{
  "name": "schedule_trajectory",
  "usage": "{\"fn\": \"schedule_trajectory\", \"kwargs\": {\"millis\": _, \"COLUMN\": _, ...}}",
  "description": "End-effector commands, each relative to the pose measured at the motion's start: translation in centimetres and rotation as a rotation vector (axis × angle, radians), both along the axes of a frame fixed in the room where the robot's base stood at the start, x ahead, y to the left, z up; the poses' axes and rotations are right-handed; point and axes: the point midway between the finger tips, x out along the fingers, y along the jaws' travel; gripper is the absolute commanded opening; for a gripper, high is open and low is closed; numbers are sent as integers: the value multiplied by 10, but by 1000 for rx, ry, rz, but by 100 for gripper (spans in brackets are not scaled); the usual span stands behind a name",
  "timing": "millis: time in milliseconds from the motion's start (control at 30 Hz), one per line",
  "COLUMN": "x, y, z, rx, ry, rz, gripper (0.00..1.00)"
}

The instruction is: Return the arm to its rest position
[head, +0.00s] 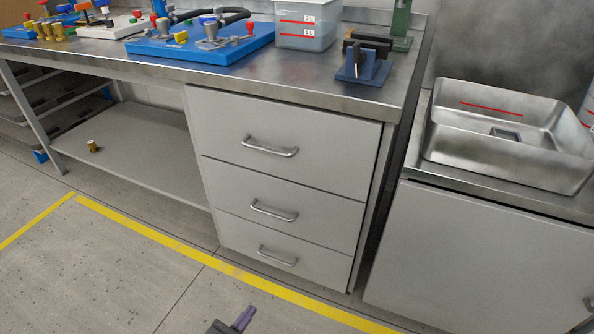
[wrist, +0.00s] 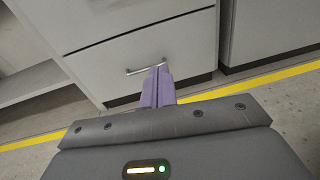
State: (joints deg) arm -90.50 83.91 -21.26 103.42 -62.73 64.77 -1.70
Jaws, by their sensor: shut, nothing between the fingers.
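The fingers point toward the grey drawer unit (head: 282,190). In the wrist view they overlap a drawer handle (wrist: 147,60) in the picture; I see no drawer pulled out. The rest of my arm is hidden.
The bench (head: 330,91) carries a blue pump board (head: 205,50), a water container (head: 306,25) and a blue stand (head: 362,72). A brass fitting (head: 93,146) lies on the lower shelf (head: 130,150). A steel sink (head: 510,130) stands right. The floor (head: 120,270) is clear.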

Motion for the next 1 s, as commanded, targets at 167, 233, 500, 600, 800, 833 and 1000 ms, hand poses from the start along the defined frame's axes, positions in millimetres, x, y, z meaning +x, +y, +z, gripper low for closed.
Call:
{"fn": "schedule_trajectory", "kwargs": {"millis": 167, "x": 8, "y": -20, "z": 14, "rx": 67, "ry": 36, "rz": -116, "gripper": 0}}
{"fn": "schedule_trajectory", "kwargs": {"millis": 233, "x": 10, "y": -29, "z": 20, "rx": 99, "ry": 52, "rz": -170, "gripper": 0}}
{"fn": "schedule_trajectory", "kwargs": {"millis": 500, "x": 19, "y": -77, "z": 55, "rx": 294, "ry": 125, "rz": -460, "gripper": 0}}
{"fn": "schedule_trajectory", "kwargs": {"millis": 600, "x": 19, "y": -100, "z": 76, "rx": 414, "ry": 154, "rz": -617, "gripper": 0}}
{"fn": "schedule_trajectory", "kwargs": {"millis": 800, "x": 14, "y": -139, "z": 117, "rx": 677, "ry": 182, "rz": -916, "gripper": 0}}
{"fn": "schedule_trajectory", "kwargs": {"millis": 833, "x": 14, "y": -144, "z": 124, "rx": 719, "ry": 182, "rz": -957, "gripper": 0}}
{"fn": "schedule_trajectory", "kwargs": {"millis": 1000, "x": 9, "y": -171, "z": 162, "rx": 961, "ry": 158, "rz": -1185, "gripper": 0}}
